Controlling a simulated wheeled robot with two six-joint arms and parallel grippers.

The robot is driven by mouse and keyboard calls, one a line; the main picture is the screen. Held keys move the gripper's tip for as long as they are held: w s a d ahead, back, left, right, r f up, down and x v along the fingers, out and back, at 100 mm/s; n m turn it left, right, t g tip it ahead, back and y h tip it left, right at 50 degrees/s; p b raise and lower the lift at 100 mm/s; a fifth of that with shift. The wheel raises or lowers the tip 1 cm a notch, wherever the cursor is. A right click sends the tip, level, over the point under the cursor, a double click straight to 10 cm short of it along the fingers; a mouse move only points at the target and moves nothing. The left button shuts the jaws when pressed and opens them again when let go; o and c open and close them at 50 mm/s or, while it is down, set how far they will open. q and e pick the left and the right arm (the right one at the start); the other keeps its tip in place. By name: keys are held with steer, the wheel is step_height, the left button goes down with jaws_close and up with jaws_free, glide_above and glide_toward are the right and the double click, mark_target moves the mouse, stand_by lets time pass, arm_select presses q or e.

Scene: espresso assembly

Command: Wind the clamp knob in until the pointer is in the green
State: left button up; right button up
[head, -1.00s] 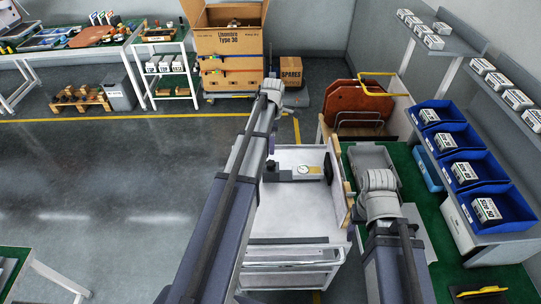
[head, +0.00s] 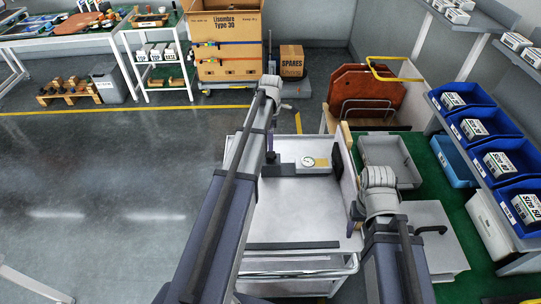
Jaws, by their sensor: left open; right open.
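A dark round shape (head: 342,150), perhaps the clamp knob, shows to the right of the block. My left gripper (head: 269,157) hangs down over the fixture's left end, open; its arm hides part of that end, and I cannot tell whether it touches. My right gripper (head: 354,211) is open near the cart's right edge, closer to me than the fixture.
The white cart (head: 290,215) has a bare near surface. A wooden board edge stands along its right side. Beyond that, a green bench holds a grey tray (head: 388,160) and blue bins (head: 520,205). Cardboard boxes (head: 228,40) stand behind. Open floor lies left.

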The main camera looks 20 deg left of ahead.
mark_target(271, 154)
arm_select(q)
steer(key=shift+f, duration=0.1)
step_height(271, 154, down, 8)
steer(key=b, duration=0.7)
steer(key=shift+b, duration=0.4)
steer(key=shift+c, duration=0.2)
steer(key=c, duration=1.3)
